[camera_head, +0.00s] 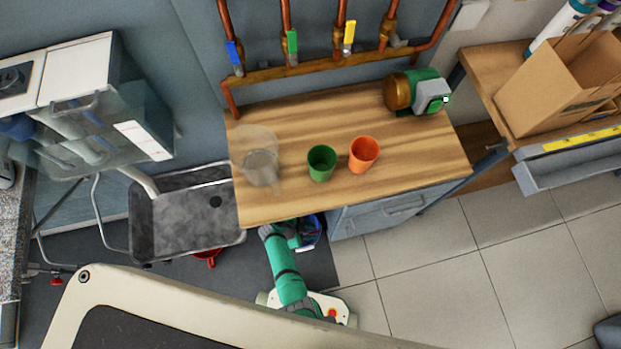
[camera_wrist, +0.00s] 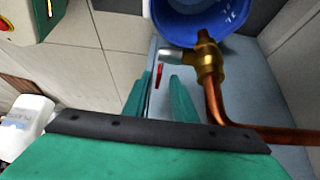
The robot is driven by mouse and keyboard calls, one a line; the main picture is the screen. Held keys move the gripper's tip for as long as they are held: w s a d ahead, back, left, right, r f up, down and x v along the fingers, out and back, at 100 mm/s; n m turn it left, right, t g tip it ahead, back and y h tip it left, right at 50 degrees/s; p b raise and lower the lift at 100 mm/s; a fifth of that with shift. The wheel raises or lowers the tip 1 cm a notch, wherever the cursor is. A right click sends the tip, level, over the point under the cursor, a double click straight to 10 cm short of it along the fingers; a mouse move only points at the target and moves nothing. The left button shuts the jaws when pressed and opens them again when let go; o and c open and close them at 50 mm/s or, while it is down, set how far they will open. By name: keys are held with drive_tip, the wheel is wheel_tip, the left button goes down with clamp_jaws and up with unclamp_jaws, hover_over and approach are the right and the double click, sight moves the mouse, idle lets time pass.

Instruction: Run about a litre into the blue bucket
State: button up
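The blue bucket (camera_wrist: 185,24) shows at the top of the wrist view, with pale markings on its inner wall; I see no water in the visible part. A brass tap (camera_wrist: 208,62) on a copper pipe sits in front of its rim, and I see no stream. The tap's red lever (camera_wrist: 158,75) shows between my fingertips. My gripper (camera_wrist: 160,77) is open, its green fingers apart on either side of the lever; contact cannot be told. In the head view, a bit of the bucket (camera_head: 314,232) shows below the bench's front edge, beside my green arm.
The wooden bench (camera_head: 420,150) above holds a green cup (camera_head: 321,163), an orange cup (camera_head: 364,153), a clear jug (camera_head: 260,165) and a green-and-brass pump (camera_head: 415,92). A grey sink tray (camera_head: 180,215) stands left. Open tiled floor (camera_head: 430,260) lies right.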

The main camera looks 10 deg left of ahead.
drive_tip(key=v, duration=1)
drive_tip(key=shift+a+r, duration=0.2)
drive_tip(key=shift+r, duration=0.1)
drive_tip(key=shift+d, duration=0.1)
drive_tip(key=w+d+r+g+y, duration=0.2)
drive_tip(key=w+d+g+y, duration=0.1)
drive_tip(key=d+y, duration=0.3)
drive_tip(key=f, duration=0.9)
drive_tip(key=shift+d+f, duration=0.25)
drive_tip(key=shift+f, duration=0.7)
drive_tip(key=shift+w, duration=0.1)
